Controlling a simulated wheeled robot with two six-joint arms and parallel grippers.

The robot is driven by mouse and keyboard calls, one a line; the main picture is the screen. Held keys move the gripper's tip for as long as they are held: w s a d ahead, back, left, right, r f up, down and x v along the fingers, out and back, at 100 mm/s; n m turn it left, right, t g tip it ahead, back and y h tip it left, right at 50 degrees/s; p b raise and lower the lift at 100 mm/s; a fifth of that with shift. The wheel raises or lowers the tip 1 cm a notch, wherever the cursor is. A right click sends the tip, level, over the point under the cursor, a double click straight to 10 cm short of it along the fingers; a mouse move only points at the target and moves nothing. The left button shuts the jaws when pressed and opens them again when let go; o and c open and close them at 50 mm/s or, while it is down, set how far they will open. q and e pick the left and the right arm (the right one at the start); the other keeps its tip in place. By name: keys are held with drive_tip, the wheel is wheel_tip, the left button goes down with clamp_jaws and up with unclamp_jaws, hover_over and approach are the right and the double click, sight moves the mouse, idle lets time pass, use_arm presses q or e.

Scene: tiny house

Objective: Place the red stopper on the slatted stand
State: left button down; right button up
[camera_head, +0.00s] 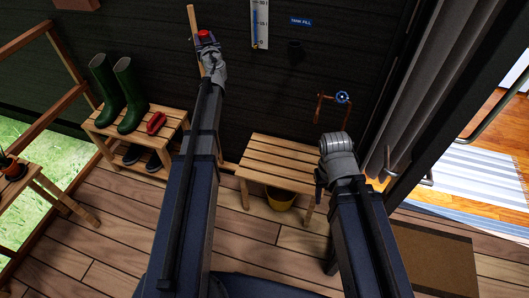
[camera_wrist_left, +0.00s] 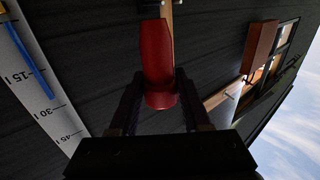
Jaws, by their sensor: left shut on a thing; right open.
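The red stopper (camera_head: 205,36) is held up in front of the dark wall, at the tip of my left gripper (camera_head: 209,46). In the left wrist view the red stopper (camera_wrist_left: 157,55) sits between the two dark fingers, which are shut on its flared end. The slatted stand (camera_head: 272,154) is a low wooden bench by the wall, right of my left arm and well below the stopper. Its visible top is bare. My right gripper (camera_head: 322,182) is open and empty at the stand's right end; its fingers are mostly hidden.
A slatted shoe rack (camera_head: 105,130) at left holds green boots (camera_head: 128,95) and a red object (camera_head: 156,122), with dark shoes below. A yellow bucket (camera_head: 280,198) is under the stand. A wooden pole (camera_head: 192,20) is beside my left gripper. A tap (camera_head: 342,97) projects from the wall.

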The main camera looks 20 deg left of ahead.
use_arm(q)
drive_tip(key=d+f+m+t+h+b, duration=0.1)
drive_tip(key=d+f+b, duration=0.6)
drive_tip(key=f+b, duration=0.9)
drive_tip(key=s+d+f+m+t+h+b, duration=0.1)
drive_tip(key=d+f+m+h+b, duration=0.2)
drive_tip(key=f+b, duration=1.3)
drive_tip(key=s+d+f+m+t+h+b, duration=0.1)
drive_tip(key=d+f+m+h+b, duration=0.2)
drive_tip(key=d+f+b, duration=0.9)
wheel_tip(320, 180, down, 6)
drive_tip(key=h+b, duration=0.3)
drive_tip(key=b, duration=0.1)
drive_tip(key=shift+d+f+h, duration=0.15)
drive_tip(key=shift+d+h, duration=0.15)
drive_tip(key=shift+d, duration=0.1)
wheel_tip(320, 180, down, 7)
drive_tip(key=b, duration=0.7)
drive_tip(key=shift+c, duration=1.4)
unclamp_jaws()
